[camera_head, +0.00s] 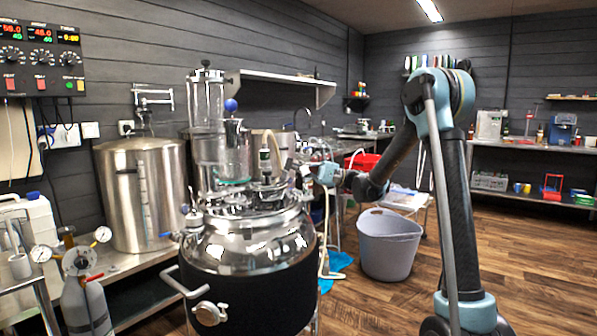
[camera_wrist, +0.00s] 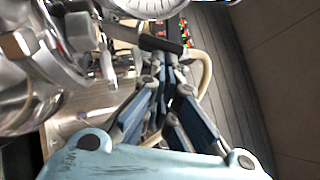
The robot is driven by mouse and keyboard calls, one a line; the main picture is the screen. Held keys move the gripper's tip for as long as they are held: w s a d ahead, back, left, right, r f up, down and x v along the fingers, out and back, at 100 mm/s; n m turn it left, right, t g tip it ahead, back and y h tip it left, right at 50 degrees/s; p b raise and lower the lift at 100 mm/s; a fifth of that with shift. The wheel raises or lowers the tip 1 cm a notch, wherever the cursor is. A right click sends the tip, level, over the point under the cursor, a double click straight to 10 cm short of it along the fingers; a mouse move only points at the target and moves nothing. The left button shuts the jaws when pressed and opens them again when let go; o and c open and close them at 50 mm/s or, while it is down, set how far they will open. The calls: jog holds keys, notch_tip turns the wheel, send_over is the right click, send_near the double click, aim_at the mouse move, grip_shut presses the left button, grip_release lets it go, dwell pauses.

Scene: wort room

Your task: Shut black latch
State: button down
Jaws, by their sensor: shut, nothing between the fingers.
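In the wrist view a short black bar (camera_wrist: 161,44), which looks like the black latch, lies just beyond my fingertips beside the shiny metal vessel fittings. My gripper (camera_wrist: 165,68) is shut and empty, its blue fingers together and pointing at the bar. I cannot tell whether the fingertips touch the bar. In the head view my gripper (camera_head: 305,172) is at the right side of the lid of the steel vessel (camera_head: 255,245) with a black lower jacket. The latch is too small and crowded there to make out.
Glassware (camera_head: 207,105) and fittings crowd the vessel lid. A pale hose hangs at the vessel's right side. A grey bucket (camera_head: 388,245) stands on the floor to the right, with a steel tank (camera_head: 145,195) at left. Wooden floor at far right is clear.

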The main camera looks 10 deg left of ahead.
aim_at(291, 161)
jog(key=s+r+n+h, duration=0.1)
jog(key=s+a+r+n+h, duration=0.1)
jog(key=n, duration=0.1)
jog(key=shift+s+r+h, duration=0.1)
jog(key=shift+s+h, duration=0.05)
jog(key=shift+h, duration=0.15)
jog(key=shift+s, duration=0.1)
dwell(0.3)
dwell(0.3)
jog(key=w+a+r+v, duration=0.1)
jog(key=w+v, duration=0.1)
jog(key=v, duration=1.1)
jog(key=s+d+f+m+t+h, duration=0.1)
jog(key=s+d+f+t+h, duration=0.3)
jog(key=s+d+f+h, duration=0.4)
jog(key=s+d+f+m+t+h, duration=0.2)
jog(key=s+d+f+t+h, duration=0.3)
jog(key=s+d+f, duration=1.7)
jog(key=s+d+h, duration=0.4)
jog(key=d, duration=0.1)
jog(key=shift+d+f+m, duration=0.3)
jog(key=shift+d+f, duration=0.05)
jog(key=shift+f, duration=0.05)
